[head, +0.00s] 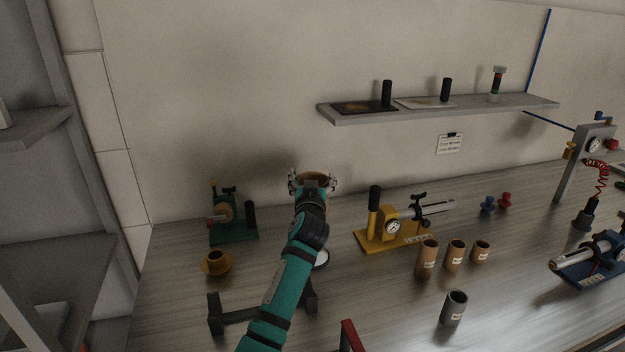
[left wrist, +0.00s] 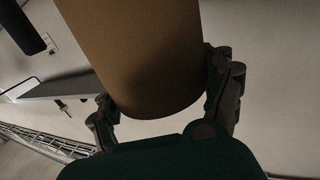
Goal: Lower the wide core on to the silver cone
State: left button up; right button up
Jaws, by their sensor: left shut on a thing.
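My left gripper (head: 314,182) is raised in front of the back wall, above the table. It is shut on a wide brown core (head: 316,175), mostly hidden in the head view. In the left wrist view the core (left wrist: 140,55) is a large brown cylinder between the fingers of my left gripper (left wrist: 165,105). A pale round thing (head: 322,258) sits on the table, partly hidden by my left arm; I cannot tell whether it is the silver cone. The core is well apart from it. My right gripper is not in view.
A yellow gauge device (head: 376,238) stands right of my arm, a green device (head: 232,229) to the left. Several short tubes (head: 454,255) stand at right. An orange cup-like piece (head: 216,262) is at left. A wall shelf (head: 440,110) hangs above; a dark stand (head: 215,315) is in front.

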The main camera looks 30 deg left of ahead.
pick_arm(q)
jog(key=shift+f+b, duration=2)
jog(key=shift+f, duration=0.35)
jog(key=shift+d+f+b, duration=0.3)
jog(key=shift+f+b, duration=0.4)
jog(key=shift+d+f+b, duration=0.1)
jog(key=shift+f+b, duration=0.2)
jog(key=shift+f, duration=0.35)
jog(key=shift+f+b, duration=1.45)
jog(key=shift+b, duration=0.05)
